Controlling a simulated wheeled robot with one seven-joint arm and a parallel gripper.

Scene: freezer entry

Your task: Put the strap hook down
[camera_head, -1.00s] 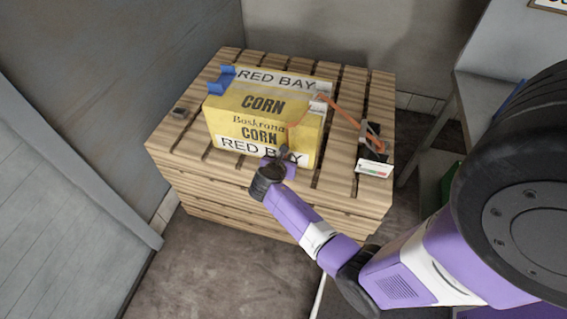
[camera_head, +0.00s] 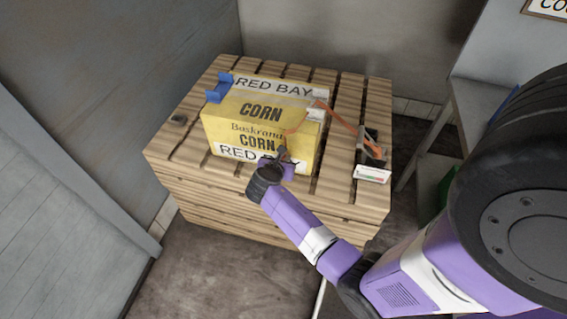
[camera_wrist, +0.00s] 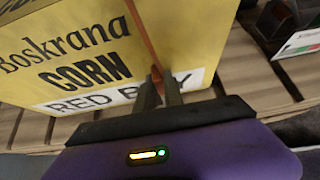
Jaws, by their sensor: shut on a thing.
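My gripper (camera_head: 283,155) is shut at the lower front face of the yellow corn box (camera_head: 225,130), which stands on the wooden pallet stack (camera_head: 350,100). In the wrist view, the two fingertips (camera_wrist: 159,88) close on the end of an orange strap (camera_wrist: 140,32). The strap hook is mostly hidden between the fingers, and its shape cannot be made out. In the head view, the orange strap (camera_head: 335,117) runs from the box's right top edge to a dark ratchet (camera_head: 371,147) on the pallet, with another length coming down to my gripper.
A blue corner piece (camera_head: 219,88) sits on the box's left top edge, and a pale one (camera_head: 317,111) on the right. A small dark object (camera_head: 178,118) lies at the pallet's left. A white label card (camera_head: 372,174) is at the right front. Bare slats show around the box.

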